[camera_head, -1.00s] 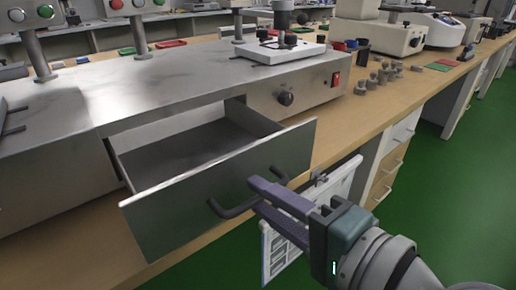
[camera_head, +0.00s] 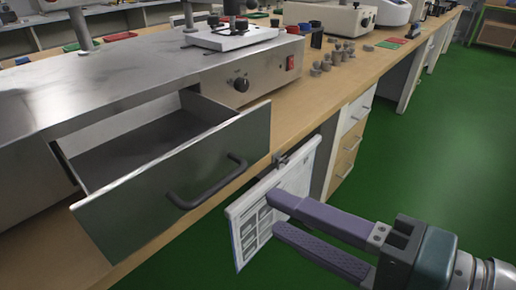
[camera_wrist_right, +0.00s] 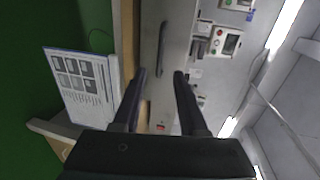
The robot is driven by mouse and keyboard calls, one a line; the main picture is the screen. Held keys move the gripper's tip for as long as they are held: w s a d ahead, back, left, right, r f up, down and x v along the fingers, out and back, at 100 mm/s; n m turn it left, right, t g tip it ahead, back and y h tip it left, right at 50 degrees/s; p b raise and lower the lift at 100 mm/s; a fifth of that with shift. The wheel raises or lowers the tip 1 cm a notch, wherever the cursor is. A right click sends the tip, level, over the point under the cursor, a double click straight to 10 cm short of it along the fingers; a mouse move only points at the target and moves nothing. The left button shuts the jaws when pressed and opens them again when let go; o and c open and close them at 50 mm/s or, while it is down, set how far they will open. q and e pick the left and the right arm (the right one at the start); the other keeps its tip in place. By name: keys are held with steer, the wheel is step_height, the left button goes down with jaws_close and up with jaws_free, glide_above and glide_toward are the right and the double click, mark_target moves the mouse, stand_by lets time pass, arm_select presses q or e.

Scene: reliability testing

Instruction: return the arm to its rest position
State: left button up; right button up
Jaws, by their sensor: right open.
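My right gripper (camera_head: 272,212) is open and empty in the head view, at the lower right. Its two purple-grey fingers point left, in front of the hanging clipboard sheet and clear of the drawer handle. In the right wrist view its fingers (camera_wrist_right: 160,75) are apart with nothing between them. The metal drawer (camera_head: 160,195) stands pulled open, and its dark handle (camera_head: 207,184) is free. The handle also shows beyond the fingers in the wrist view (camera_wrist_right: 161,48). My left gripper is not in view.
A clipboard sheet (camera_head: 247,236) hangs at the front edge of the wooden bench (camera_head: 290,112). A metal cabinet with a knob (camera_head: 241,84) and red switch carries a white-based instrument (camera_head: 234,37). Small grey weights (camera_head: 330,58) stand behind. The green floor (camera_head: 440,150) at right is clear.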

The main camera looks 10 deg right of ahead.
steer(key=s+a+r+n+g+h+p, duration=0.1)
steer(key=s+r+n+g+p, duration=0.2)
steer(key=r+n+p, duration=0.35)
steer(key=s+a+r+n+g+p, duration=0.2)
steer(key=r+n+p, duration=0.2)
steer(key=r+p, duration=0.4)
steer(key=s+d+r+n+g+h+p, duration=0.1)
steer(key=s+d+r+g+h+p, duration=0.1)
steer(key=s+d+r+h+p, duration=0.3)
steer(key=s+d+r+n+g+h+p, duration=0.1)
steer(key=s+d+r+g+h+p, duration=0.15)
steer(key=d+p, duration=0.45)
step_height(320, 180, up, 36)
steer(key=d+p, duration=0.1)
steer(key=p, duration=3.5)
steer(key=shift+w+f, duration=0.15)
steer(key=shift+f, duration=0.1)
